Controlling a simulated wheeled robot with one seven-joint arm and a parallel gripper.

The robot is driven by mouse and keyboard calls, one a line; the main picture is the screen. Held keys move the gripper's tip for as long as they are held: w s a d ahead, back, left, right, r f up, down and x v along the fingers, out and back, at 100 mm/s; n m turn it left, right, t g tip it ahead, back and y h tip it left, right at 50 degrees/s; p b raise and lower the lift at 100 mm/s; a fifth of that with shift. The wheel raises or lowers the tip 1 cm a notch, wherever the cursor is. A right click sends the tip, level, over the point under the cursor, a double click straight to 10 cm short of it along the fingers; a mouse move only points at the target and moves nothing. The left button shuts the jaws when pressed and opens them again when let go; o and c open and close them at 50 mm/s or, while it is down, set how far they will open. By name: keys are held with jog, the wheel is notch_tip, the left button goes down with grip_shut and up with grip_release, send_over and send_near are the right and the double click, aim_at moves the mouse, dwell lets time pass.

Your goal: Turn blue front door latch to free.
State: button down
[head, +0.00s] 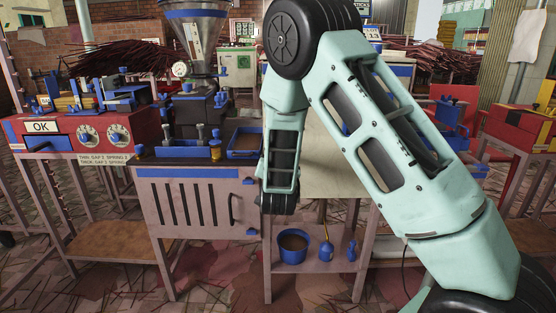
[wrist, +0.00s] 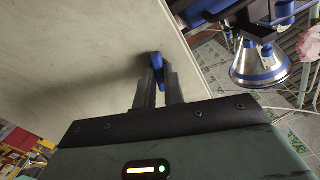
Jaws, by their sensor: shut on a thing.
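In the wrist view, a small blue latch (wrist: 157,61) stands out from a pale flat panel (wrist: 90,65). My gripper (wrist: 155,84) has its two dark fingers closed around the latch, with its blue end showing past the fingertips. In the head view, the slotted front door (head: 165,205) of the machine looks closed, with a dark blue handle (head: 234,214) near its right side. My arm comes down just right of the door and hides the latch and fingers there.
A blue tray (head: 245,142) and the steel hopper (head: 196,40) are above the door. A blue bucket (head: 292,246) and blue bottles stand on a low shelf to the right. A red machine marked OK (head: 41,127) stands at left.

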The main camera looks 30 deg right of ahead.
jog(key=shift+n, duration=0.3)
jog(key=n+p, duration=0.6)
jog(key=n, duration=0.4)
jog(key=shift+n, duration=0.4)
dwell(0.4)
jog(key=c, duration=1.5)
grip_release()
jog(key=v, duration=1.7)
jog(key=shift+s+a+p, duration=0.2)
jog(key=shift+s+p, duration=0.05)
jog(key=shift+p, duration=0.1)
